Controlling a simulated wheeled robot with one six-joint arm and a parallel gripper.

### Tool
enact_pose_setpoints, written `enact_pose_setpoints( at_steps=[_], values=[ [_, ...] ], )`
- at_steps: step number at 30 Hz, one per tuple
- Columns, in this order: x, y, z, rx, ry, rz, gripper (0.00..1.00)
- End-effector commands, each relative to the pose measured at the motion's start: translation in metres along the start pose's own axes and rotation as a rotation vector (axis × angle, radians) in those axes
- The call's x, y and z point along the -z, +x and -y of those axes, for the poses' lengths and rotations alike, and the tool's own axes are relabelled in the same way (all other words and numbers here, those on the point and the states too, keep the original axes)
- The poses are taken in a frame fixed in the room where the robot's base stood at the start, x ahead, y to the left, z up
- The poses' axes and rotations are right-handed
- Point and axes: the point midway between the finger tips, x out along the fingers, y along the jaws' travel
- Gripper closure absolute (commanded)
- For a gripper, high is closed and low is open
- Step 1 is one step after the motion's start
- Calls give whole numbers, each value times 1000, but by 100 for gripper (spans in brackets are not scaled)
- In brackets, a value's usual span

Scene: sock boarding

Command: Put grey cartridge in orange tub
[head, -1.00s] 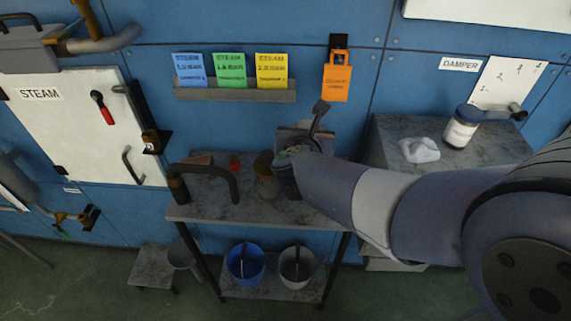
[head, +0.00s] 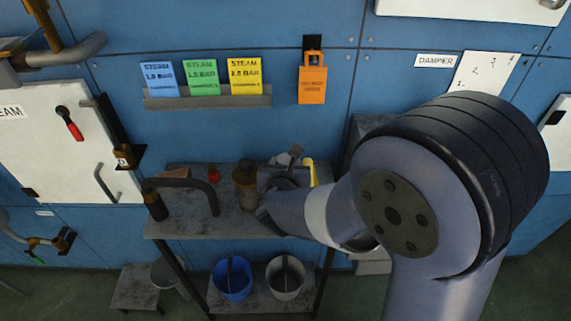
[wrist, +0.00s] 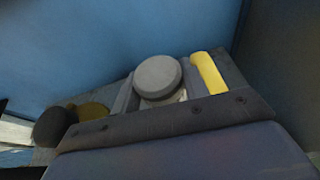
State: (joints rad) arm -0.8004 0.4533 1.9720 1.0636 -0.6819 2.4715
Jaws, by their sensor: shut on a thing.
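My gripper (head: 284,174) is over the worktable, mostly hidden behind my own arm in the head view. It is shut on a grey cartridge (wrist: 158,77), whose round cap shows in the wrist view beyond a dark bolted edge. The jaw contact is hidden. A small grey shape in the head view (head: 292,153) appears to be the same piece. A yellow cylinder (head: 312,172) is just to its right, also in the wrist view (wrist: 208,73). I cannot make out an orange tub for certain.
The worktable (head: 185,228) carries a dark bent pipe (head: 190,183), a small red item (head: 214,173) and a brownish jar (head: 244,186). A blue bucket (head: 232,283) and a grey bucket (head: 285,280) stand below.

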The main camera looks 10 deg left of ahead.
Motion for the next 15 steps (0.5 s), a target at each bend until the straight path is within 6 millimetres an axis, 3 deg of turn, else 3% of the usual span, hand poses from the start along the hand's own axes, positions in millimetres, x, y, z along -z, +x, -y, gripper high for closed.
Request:
enact_pose_setpoints(
  at_steps=[8,9,15],
  values=[
    [4,2,0,0,1,1,92],
    [2,1,0,0,1,0,55],
    [2,1,0,0,0,0,39]
  ],
)
